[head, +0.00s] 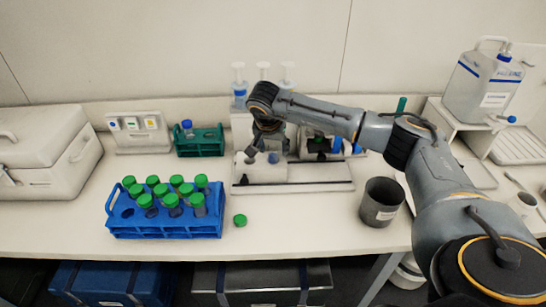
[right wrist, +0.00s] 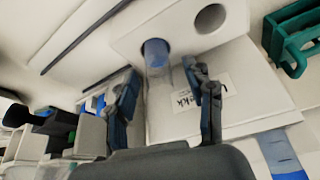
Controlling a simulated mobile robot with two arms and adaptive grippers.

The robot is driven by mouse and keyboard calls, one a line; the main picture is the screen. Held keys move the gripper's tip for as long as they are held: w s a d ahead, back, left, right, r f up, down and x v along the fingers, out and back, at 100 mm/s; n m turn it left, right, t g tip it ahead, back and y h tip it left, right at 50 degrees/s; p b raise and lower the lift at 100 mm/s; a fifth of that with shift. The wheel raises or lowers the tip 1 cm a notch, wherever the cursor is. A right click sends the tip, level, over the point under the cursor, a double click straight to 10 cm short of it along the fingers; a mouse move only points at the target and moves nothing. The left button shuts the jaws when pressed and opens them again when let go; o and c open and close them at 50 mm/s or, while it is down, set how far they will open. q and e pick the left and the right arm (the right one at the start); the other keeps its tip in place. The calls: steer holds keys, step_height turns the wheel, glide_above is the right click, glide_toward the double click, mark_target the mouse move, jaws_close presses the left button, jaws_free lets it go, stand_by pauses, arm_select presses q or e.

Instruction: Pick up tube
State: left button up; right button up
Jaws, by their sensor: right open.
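My right gripper (head: 266,142) is above a white block on the bench, pointing down. In the right wrist view its fingers (right wrist: 162,82) are spread apart and empty. A tube with a blue top (right wrist: 157,54) stands in one hole of the white block, just beyond and between the fingertips; it also shows in the head view (head: 273,158). I cannot tell how far it stands out. Several green-capped tubes (head: 177,182) stand in a blue rack (head: 165,231) at the left front. A blue-capped tube (head: 187,127) stands in a green rack (head: 201,150). My left gripper is out of view.
A loose green cap (head: 240,220) lies right of the blue rack. A grey metal cup (head: 381,203) stands below my right arm. Pipettes (head: 239,85) stand behind the gripper. A white case (head: 45,152) fills the left end.

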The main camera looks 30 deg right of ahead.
steer(key=shift+c, duration=0.4)
jaws_close()
